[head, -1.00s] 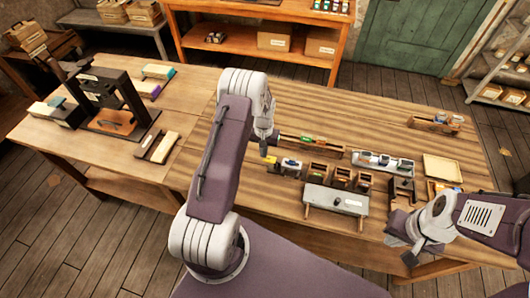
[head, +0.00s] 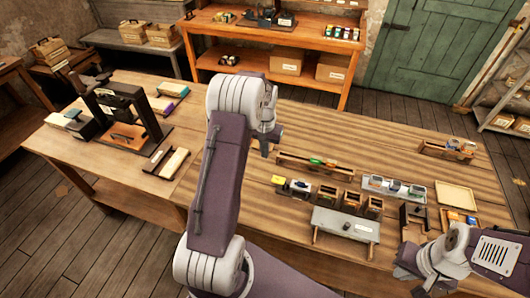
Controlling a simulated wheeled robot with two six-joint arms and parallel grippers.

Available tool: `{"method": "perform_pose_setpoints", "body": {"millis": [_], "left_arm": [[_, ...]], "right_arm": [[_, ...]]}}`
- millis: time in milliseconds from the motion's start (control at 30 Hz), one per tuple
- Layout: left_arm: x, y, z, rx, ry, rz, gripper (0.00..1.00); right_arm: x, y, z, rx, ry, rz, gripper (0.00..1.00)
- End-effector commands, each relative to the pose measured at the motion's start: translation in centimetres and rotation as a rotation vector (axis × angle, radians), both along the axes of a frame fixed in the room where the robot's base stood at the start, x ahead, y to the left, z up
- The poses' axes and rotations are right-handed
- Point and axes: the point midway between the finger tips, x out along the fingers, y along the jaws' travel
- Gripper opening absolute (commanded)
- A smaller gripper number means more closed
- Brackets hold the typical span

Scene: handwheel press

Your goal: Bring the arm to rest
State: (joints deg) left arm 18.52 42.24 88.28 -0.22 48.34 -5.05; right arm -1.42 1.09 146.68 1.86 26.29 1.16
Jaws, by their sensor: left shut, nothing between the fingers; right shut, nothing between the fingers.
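My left arm (head: 215,190) rises from the bottom of the head view and folds over the middle of the table. Its gripper (head: 264,152) points down above the tabletop, shut and empty, clear of the press. My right gripper (head: 403,275) is at the table's front right edge, shut and empty, partly hidden by its own wrist. The dark handwheel press (head: 145,117) stands upright on the left part of the table (head: 330,130), well apart from both grippers.
A pale tray (head: 456,196) lies at the right. Pale blocks (head: 166,163) lie beside the press. The table's back middle is clear.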

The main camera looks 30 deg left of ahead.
Motion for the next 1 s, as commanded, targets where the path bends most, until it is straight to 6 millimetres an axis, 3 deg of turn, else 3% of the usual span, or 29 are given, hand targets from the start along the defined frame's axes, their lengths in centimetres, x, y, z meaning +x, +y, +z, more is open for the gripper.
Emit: {"method": "perform_pose_setpoints", "body": {"millis": [467,567,633,733,800,900,1000], "left_arm": [[0.1,-0.3,-0.2,0.000,0.000,-0.006,0.00],[1.5,-1.8,1.1,0.015,-0.050,-0.049,0.00],[1.4,-4.3,2.6,0.023,-0.084,-0.103,0.00],[-1.8,-8.8,3.6,0.019,-0.101,-0.187,0.00],[-5.1,-11.3,3.4,0.013,-0.108,-0.230,0.00],[-10.2,-13.8,2.2,0.002,-0.110,-0.265,0.00],[-15.1,-14.9,0.5,-0.007,-0.096,-0.269,0.00]], "right_arm": [[0.0,0.0,-0.2,0.000,0.000,0.000,0.00],[0.0,0.0,-1.2,0.000,0.000,0.000,0.00],[0.0,0.0,-2.4,0.000,0.000,0.000,0.00],[0.0,0.0,-4.0,0.000,0.000,0.000,0.00],[0.0,0.0,-4.8,0.000,0.000,0.000,0.00],[0.0,0.0,-5.7,0.000,0.000,0.000,0.00],[0.0,0.0,-6.0,0.000,0.000,0.000,0.00]]}}
